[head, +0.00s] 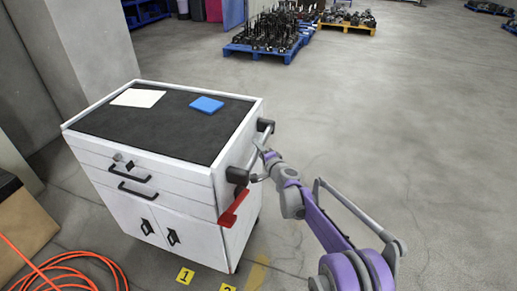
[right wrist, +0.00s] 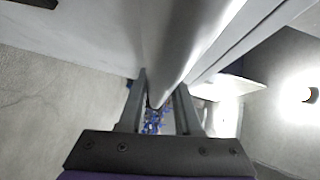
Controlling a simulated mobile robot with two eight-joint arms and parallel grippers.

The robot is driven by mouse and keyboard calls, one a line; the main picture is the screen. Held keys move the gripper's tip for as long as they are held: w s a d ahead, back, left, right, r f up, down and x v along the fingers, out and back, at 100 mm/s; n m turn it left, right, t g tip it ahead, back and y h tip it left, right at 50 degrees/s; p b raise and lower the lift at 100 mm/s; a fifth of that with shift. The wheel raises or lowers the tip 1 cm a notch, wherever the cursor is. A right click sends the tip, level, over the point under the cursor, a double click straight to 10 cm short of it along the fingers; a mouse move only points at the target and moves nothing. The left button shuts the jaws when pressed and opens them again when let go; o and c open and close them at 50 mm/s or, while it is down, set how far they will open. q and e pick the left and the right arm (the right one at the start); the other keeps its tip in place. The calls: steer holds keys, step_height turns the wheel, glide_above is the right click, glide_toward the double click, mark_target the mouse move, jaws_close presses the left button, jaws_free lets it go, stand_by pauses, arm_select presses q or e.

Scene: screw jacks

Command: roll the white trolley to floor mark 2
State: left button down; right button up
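The white trolley (head: 165,190) stands at the left in the head view, with a black top, drawers and doors. Its push handle (head: 251,152) is a bar between black brackets on its right side. My right gripper (head: 262,162) is at this handle. In the right wrist view the silver handle bar (right wrist: 168,60) lies between the two fingers (right wrist: 162,100), which appear closed against it. A red lever (head: 233,208) sticks out below the handle. The yellow floor mark 2 (head: 228,288) is cut by the bottom edge. My left gripper is out of view.
Floor mark 1 (head: 185,275) lies in front of the trolley. An orange hose (head: 75,270) and a cardboard box (head: 22,220) are at the lower left. A pillar (head: 85,45) stands behind. Loaded pallets (head: 268,50) are far back. The floor at right is clear.

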steer(key=o, duration=0.5)
steer(key=shift+c, duration=0.2)
steer(key=p+v, duration=0.1)
steer(key=v, duration=1)
